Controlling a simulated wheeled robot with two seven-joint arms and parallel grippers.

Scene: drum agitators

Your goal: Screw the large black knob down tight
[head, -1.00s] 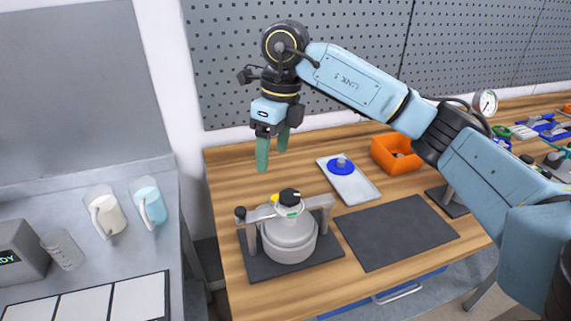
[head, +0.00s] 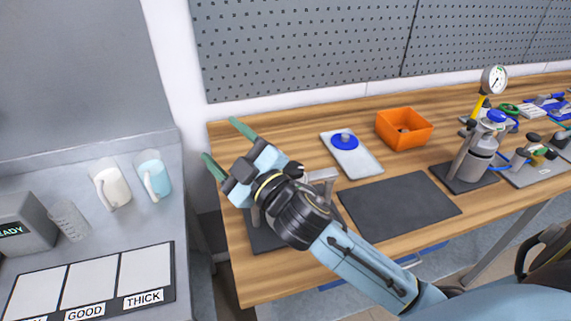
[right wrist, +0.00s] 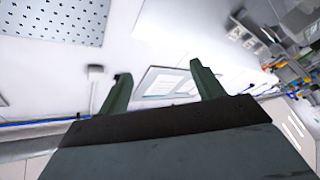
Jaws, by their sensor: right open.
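The large black knob (head: 294,168) shows only in part in the head view, just past my right wrist. The grey clamp frame (head: 322,175) under it shows only a piece of its crossbar and right post. The lidded pot in the frame is hidden behind my right arm. My right gripper (head: 221,140) is open and empty, its green fingers spread and pointing up and left, apart from the knob and to its left. In the right wrist view the open fingers (right wrist: 159,74) have nothing between them, and the knob does not show. My left gripper is not in view.
A tray (head: 369,166) with a blue-based part and an orange bin (head: 404,128) stand farther back. A dark mat (head: 400,207) lies empty to the right. A gauge vessel (head: 478,155) stands beyond it. Mugs (head: 110,186) stand on the left bench.

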